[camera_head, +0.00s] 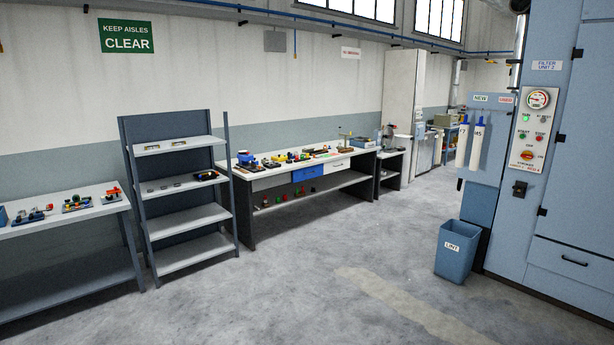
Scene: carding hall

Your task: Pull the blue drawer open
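The blue drawer (306,173) is in the front of a long workbench (250,207) against the far wall, in the middle of the head view. It looks shut, flush with its neighbours. A grey drawer (270,182) is to its left and a white drawer (337,165) to its right. Its handle is too small to make out. The bench is some way off across the floor. Neither of my grippers shows in this view.
A grey shelf rack (187,213) stands left of the workbench, and another table (60,222) is at the far left. A blue lint bin (457,251) and a large blue filter unit (570,190) stand at the right. The concrete floor (330,265) between is clear.

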